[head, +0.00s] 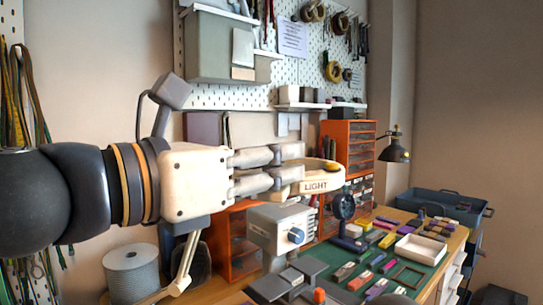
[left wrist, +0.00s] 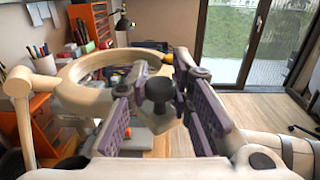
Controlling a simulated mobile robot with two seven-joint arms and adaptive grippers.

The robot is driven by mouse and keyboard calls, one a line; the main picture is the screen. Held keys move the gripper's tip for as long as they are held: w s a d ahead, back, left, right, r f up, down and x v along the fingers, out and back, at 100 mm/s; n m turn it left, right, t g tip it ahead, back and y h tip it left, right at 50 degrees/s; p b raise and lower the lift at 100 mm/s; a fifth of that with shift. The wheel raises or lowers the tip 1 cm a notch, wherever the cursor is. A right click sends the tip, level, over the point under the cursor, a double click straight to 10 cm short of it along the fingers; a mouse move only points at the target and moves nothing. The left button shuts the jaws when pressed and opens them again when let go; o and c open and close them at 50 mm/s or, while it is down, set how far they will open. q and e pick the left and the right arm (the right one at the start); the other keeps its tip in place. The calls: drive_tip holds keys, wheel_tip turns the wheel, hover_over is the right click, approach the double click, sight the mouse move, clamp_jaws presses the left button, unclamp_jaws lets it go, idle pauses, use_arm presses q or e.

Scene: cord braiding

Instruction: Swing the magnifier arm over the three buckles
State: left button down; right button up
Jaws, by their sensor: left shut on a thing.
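The magnifier's cream ring head (head: 318,182), marked LIGHT, is in the middle of the head view, above the bench. The ring also shows in the left wrist view (left wrist: 85,75), with its cream arm (left wrist: 22,118) at the left. In the head view a cream arm section (head: 188,258) stands below my left wrist. My left gripper (head: 298,166) is at the ring's near side. In the left wrist view its purple pads are shut on a dark knob (left wrist: 158,92) by the ring. I cannot pick out the three buckles among the small parts on the green mat (head: 432,282).
A grey box with a blue knob (head: 280,228) stands below the ring. A grey spool (head: 133,272) is at the lower left. A blue bin (head: 440,206) stands beyond the bench.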

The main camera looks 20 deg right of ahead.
use_arm(q)
drive_tip(key=shift+s+a, duration=0.2)
drive_tip(key=shift+a, duration=0.05)
use_arm(e)
drive_tip(key=shift+a, duration=0.3)
use_arm(q)
drive_tip(key=c, duration=1.5)
unclamp_jaws()
drive_tip(key=shift+o, duration=0.2)
drive_tip(key=v, duration=1.2)
